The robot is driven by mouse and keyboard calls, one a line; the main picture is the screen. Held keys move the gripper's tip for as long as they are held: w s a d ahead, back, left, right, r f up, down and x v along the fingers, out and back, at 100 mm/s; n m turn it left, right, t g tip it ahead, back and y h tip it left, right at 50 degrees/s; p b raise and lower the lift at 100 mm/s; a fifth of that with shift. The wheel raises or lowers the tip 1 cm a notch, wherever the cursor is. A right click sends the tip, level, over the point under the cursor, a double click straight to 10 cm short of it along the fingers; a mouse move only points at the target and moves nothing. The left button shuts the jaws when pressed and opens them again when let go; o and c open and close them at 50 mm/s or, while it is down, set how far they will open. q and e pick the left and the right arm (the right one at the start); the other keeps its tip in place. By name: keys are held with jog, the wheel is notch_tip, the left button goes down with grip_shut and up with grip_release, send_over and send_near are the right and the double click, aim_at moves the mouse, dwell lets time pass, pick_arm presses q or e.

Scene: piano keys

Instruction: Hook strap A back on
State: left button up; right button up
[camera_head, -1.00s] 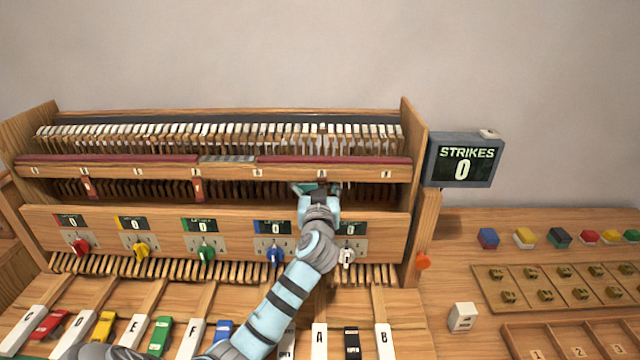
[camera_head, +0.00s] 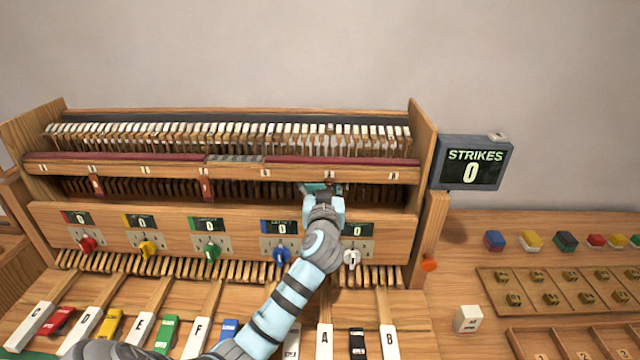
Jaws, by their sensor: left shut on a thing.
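My left gripper (camera_head: 321,190) reaches into the slot below the red-topped rail (camera_head: 340,164), near its right part. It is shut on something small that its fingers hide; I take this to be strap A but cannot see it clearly. I cannot tell whether the strap touches a hook. My right gripper is not in view.
The wooden front panel (camera_head: 150,222) with coloured knobs and counters stands just below the gripper. A "STRIKES" display (camera_head: 472,163) reading 0 stands to the right. Coloured blocks (camera_head: 531,240) and a tray of brass pieces (camera_head: 520,290) lie on the right bench.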

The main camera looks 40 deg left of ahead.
pick_arm(q)
jog(key=shift+s+d+g+h+p, duration=0.3)
jog(key=shift+g+h+p, duration=0.4)
jog(key=shift+p, duration=1.7)
jog(key=shift+s+d+g+h+p, duration=0.25)
jog(key=shift+g+h+p, duration=0.4)
jog(key=shift+p, duration=1.7)
jog(key=shift+s+d+f+g+h+p, duration=0.1)
jog(key=shift+s+d+f+g+h, duration=0.15)
jog(key=shift+g+h, duration=0.45)
jog(key=shift+s+d+f+g+h+p, duration=0.2)
jog(key=shift+s+d+g+h, duration=0.15)
jog(key=shift+g, duration=0.5)
jog(key=shift+s+d+f+g+h+p, duration=0.1)
jog(key=shift+s+d+f+g+h, duration=0.15)
jog(key=shift+g+h, duration=0.45)
